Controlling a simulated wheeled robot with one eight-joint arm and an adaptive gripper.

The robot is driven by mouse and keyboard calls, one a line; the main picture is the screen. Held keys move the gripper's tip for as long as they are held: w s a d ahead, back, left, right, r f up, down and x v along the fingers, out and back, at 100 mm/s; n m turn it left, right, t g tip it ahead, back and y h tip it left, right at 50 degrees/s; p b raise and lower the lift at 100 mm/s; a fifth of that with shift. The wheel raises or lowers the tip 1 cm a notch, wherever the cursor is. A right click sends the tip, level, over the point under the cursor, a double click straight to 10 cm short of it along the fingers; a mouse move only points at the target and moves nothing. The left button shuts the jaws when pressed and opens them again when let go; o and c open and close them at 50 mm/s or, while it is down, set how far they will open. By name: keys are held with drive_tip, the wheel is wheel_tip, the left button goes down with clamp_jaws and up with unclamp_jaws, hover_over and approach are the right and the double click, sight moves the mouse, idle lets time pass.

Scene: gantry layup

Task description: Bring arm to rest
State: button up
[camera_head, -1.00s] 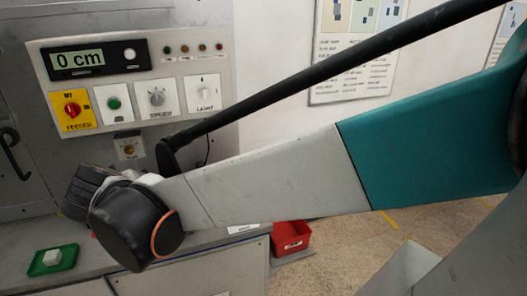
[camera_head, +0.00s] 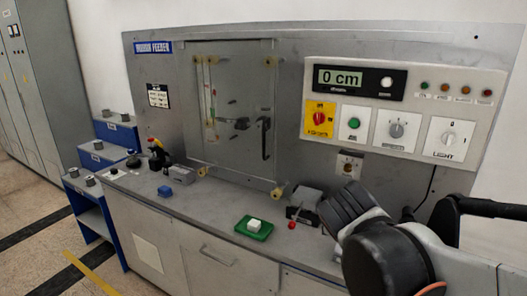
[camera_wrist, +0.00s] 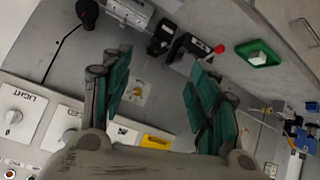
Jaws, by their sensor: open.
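My gripper (camera_wrist: 160,100) shows in the wrist view with its two teal fingers spread apart and nothing between them. Beyond the fingers is the grey panel of the feeder machine, with a small switch plate in the gap. In the head view my arm comes in from the right, its dark wrist joint in front of the lower right of the machine. The fingers are hidden there.
A control panel (camera_head: 404,100) reads 0 cm. A green tray (camera_head: 239,228) with a white block (camera_head: 254,225) sits on the bench, near a red-knobbed lever (camera_head: 292,225). A blue block (camera_head: 165,191) lies farther left. Blue shelves (camera_head: 92,225) stand at the left end.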

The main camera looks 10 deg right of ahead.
drive_tip(key=s+a+f+n+y, duration=0.1)
drive_tip(key=s+a+f+y, duration=0.1)
drive_tip(key=s, duration=0.4)
drive_tip(key=s+a+f+n+g+y, duration=0.1)
drive_tip(key=s+a+f+n+y, duration=0.1)
drive_tip(key=s, duration=0.4)
drive_tip(key=shift+s+a+f+y, duration=0.25)
drive_tip(key=shift+a+y, duration=0.25)
drive_tip(key=shift+a, duration=0.75)
